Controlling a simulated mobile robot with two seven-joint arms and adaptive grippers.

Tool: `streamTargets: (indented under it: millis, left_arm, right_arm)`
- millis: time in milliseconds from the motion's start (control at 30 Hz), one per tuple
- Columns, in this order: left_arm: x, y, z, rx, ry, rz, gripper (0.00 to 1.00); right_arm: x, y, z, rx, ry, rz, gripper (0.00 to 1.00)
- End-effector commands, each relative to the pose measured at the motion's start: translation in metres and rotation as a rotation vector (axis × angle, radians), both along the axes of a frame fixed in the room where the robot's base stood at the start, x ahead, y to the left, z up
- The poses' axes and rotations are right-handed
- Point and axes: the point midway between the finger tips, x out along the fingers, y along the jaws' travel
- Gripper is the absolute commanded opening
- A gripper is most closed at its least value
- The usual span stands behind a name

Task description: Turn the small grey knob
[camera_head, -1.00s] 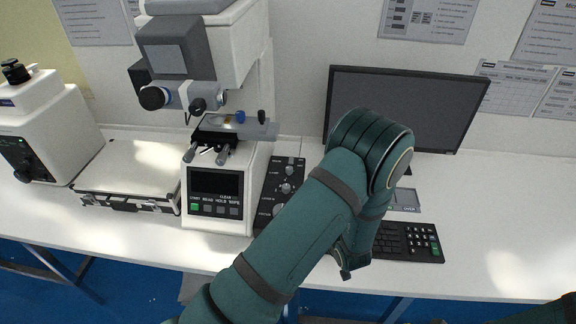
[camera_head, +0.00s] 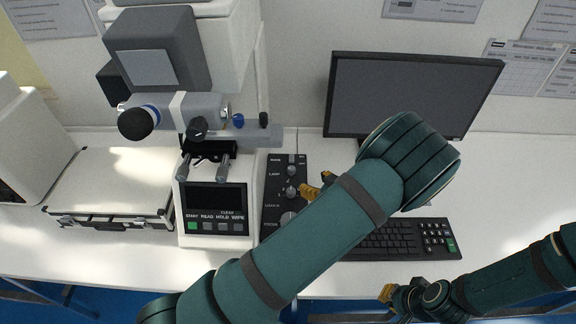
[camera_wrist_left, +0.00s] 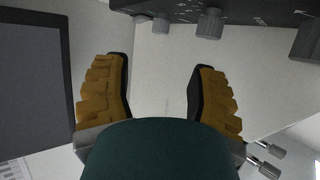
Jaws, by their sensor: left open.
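A black control box (camera_head: 275,203) stands between the tester and the keyboard. Small grey knobs run along it: an upper one (camera_head: 291,170), a middle one (camera_head: 291,190) and a larger lower one (camera_head: 288,218). Which one is meant I cannot tell. My left gripper (camera_head: 318,189) is beside the box's right side, close to the middle knob, partly hidden by my arm. In the left wrist view its yellow fingers (camera_wrist_left: 160,66) are open and empty, with a grey knob (camera_wrist_left: 209,23) beyond them at the top. My right gripper (camera_head: 390,293) is at the table's front edge; its opening is unclear.
The hardness tester (camera_head: 215,205) stands left of the box, with a microscope eyepiece (camera_head: 137,122) above. A monitor (camera_head: 410,95) and keyboard (camera_head: 395,240) are on the right. A silver case (camera_head: 110,180) is at left.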

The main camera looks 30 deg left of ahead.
Motion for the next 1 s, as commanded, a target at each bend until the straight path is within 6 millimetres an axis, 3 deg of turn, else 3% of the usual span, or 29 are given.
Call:
streamTargets:
  millis: [600,1000]
  left_arm:
    - [0.047,0.088,-0.042,0.002,0.001,0.0,0.58]
    - [0.059,0.109,-0.052,0.0,0.001,0.0,0.58]
  right_arm:
    - [0.0,0.0,-0.006,-0.001,0.0,0.0,0.0]
    - [0.0,0.0,-0.007,-0.001,0.0,0.0,0.0]
